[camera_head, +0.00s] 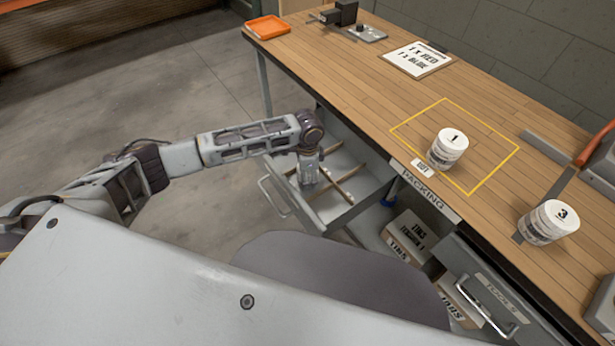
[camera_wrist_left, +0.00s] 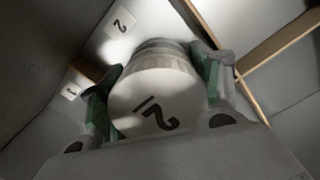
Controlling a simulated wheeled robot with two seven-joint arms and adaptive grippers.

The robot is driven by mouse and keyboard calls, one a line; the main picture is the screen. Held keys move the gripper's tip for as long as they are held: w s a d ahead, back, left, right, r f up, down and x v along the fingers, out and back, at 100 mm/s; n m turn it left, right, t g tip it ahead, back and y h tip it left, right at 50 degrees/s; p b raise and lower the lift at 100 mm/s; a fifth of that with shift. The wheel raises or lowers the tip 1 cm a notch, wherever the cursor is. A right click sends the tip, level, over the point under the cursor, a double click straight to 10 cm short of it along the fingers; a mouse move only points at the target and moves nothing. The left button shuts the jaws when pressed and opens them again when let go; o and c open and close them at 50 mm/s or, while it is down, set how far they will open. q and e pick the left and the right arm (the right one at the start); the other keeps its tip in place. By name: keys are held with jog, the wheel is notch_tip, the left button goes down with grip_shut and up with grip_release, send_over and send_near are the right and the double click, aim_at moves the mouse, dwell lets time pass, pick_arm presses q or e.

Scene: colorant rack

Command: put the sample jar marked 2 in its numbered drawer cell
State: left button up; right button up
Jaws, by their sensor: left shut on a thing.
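The sample jar marked 2 (camera_wrist_left: 150,105) shows its pale lid in the left wrist view, between the green-padded fingers of my left gripper (camera_wrist_left: 155,92). The gripper is shut on it. In the head view my left gripper (camera_head: 308,170) points down into the open drawer (camera_head: 345,212), and the jar is mostly hidden there. The drawer has wooden dividers (camera_wrist_left: 270,48). A cell label marked 2 (camera_wrist_left: 121,22) lies just beyond the jar. I cannot tell whether the jar touches the drawer floor. My right gripper is not in view.
Jar 1 (camera_head: 448,147) stands in a yellow outline on the bench (camera_head: 375,95). Jar 3 (camera_head: 549,222) stands farther right. An orange tray (camera_head: 267,27) and a printed order card (camera_head: 417,59) lie toward the back. Boxes (camera_head: 408,236) sit under the bench.

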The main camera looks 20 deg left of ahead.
pick_arm(q)
jog(key=shift+f, duration=0.3)
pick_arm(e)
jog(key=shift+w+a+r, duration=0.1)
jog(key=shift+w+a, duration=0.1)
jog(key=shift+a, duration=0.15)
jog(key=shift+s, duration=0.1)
pick_arm(q)
jog(key=o, duration=0.9)
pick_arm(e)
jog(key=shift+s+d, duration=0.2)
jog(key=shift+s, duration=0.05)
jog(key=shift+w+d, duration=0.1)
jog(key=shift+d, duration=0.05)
